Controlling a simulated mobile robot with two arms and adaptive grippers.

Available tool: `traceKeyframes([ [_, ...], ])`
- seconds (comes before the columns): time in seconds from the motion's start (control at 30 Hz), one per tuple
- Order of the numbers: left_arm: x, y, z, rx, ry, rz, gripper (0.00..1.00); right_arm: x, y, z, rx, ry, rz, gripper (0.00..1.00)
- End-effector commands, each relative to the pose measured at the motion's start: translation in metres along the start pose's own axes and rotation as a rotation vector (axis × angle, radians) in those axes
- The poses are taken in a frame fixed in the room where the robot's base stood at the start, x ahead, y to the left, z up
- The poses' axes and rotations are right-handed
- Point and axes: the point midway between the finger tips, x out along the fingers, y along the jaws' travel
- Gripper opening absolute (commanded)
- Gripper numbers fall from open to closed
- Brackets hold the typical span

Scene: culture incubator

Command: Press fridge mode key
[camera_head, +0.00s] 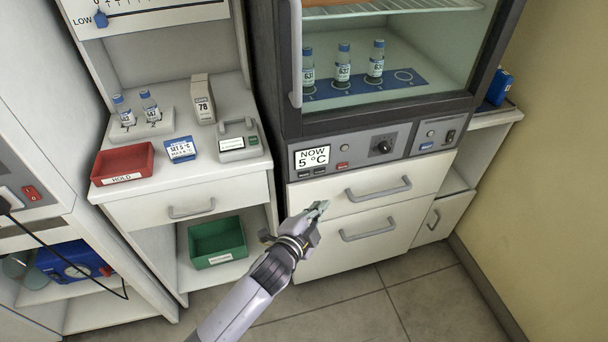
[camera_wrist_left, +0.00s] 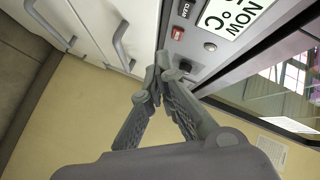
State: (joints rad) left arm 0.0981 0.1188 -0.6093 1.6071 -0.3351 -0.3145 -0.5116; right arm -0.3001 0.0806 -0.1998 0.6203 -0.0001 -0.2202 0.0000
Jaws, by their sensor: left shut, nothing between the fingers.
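The incubator's control panel (camera_head: 360,150) runs below its glass door. Its display (camera_head: 312,157) reads "NOW 5 °C" and also shows in the left wrist view (camera_wrist_left: 235,18). Small dark keys (camera_head: 305,172) sit under the display; I cannot read which is the fridge mode key. A red button (camera_head: 342,166) and a black knob (camera_head: 383,147) are to their right. The red button (camera_wrist_left: 178,33) also shows in the left wrist view. My left gripper (camera_head: 318,208) is shut and empty, in front of the upper drawer, below the panel. My right gripper is out of view.
Drawers with bar handles (camera_head: 379,188) are under the panel. Left of the incubator, a bench holds a red tray (camera_head: 123,163), a blue-edged timer-like block (camera_head: 181,149) and vials. A green bin (camera_head: 217,242) is on the shelf below. Several vials (camera_head: 343,66) stand inside the incubator.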

Motion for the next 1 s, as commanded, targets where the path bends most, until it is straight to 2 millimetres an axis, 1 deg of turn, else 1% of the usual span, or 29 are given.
traceKeyframes([
  [0.4,0.039,-0.028,0.03,0.003,-0.001,-0.002,0.0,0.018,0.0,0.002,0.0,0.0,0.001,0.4],
  [0.5,0.047,-0.034,0.034,0.001,0.0,0.0,0.0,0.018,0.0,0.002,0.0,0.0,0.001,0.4],
  [0.7,0.056,-0.041,0.041,0.0,0.0,0.0,0.0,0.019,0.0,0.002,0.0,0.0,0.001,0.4],
  [1.0,0.058,-0.042,0.042,-0.001,-0.001,0.0,0.0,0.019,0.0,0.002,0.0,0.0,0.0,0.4],
])
